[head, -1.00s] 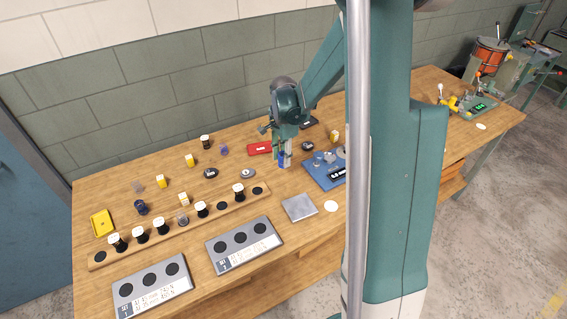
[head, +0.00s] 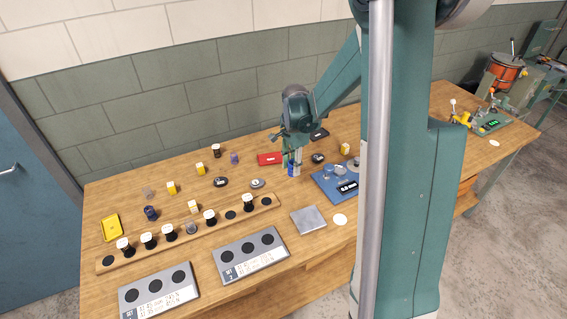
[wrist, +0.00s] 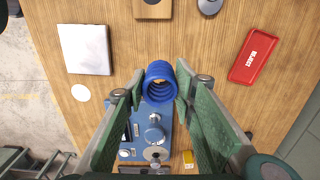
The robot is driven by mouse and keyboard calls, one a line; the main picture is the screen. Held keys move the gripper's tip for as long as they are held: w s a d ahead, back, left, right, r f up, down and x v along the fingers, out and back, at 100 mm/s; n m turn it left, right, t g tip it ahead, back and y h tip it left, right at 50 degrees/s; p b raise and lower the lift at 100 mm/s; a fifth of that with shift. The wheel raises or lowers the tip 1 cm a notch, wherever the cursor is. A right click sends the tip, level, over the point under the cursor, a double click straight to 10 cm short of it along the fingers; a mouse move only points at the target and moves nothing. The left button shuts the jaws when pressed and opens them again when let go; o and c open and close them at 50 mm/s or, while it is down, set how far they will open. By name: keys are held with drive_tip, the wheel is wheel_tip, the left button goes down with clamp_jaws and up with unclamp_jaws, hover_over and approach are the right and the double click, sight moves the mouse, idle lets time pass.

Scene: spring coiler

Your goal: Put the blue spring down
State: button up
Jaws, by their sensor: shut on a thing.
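My gripper (head: 292,170) is shut on the blue spring (wrist: 159,83). In the wrist view the spring stands end-on between the fingertips (wrist: 159,92), its open coil facing the camera. In the head view a small blue part of the spring (head: 291,168) shows at the fingertips, right of the red reject tray (head: 269,159) and left of the blue plate (head: 327,183). Whether its lower end touches the table cannot be told.
A wooden rack (head: 180,238) holds several black-and-white pieces. Two grey set trays (head: 250,254) with empty black circles lie in front. A grey metal square (head: 308,220) and a white disc (head: 340,220) lie nearer. Yellow blocks and dark springs stand further left, with bare wood between.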

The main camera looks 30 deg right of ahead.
drive_tip(key=w, duration=2.1)
drive_tip(key=shift+w+r, duration=0.35)
hover_over(271, 159)
drive_tip(key=shift+f, duration=3.15)
drive_tip(key=shift+f, duration=1.85)
drive_tip(key=shift+f+b, duration=0.15)
drive_tip(key=shift+b, duration=0.25)
drive_tip(key=o, duration=1)
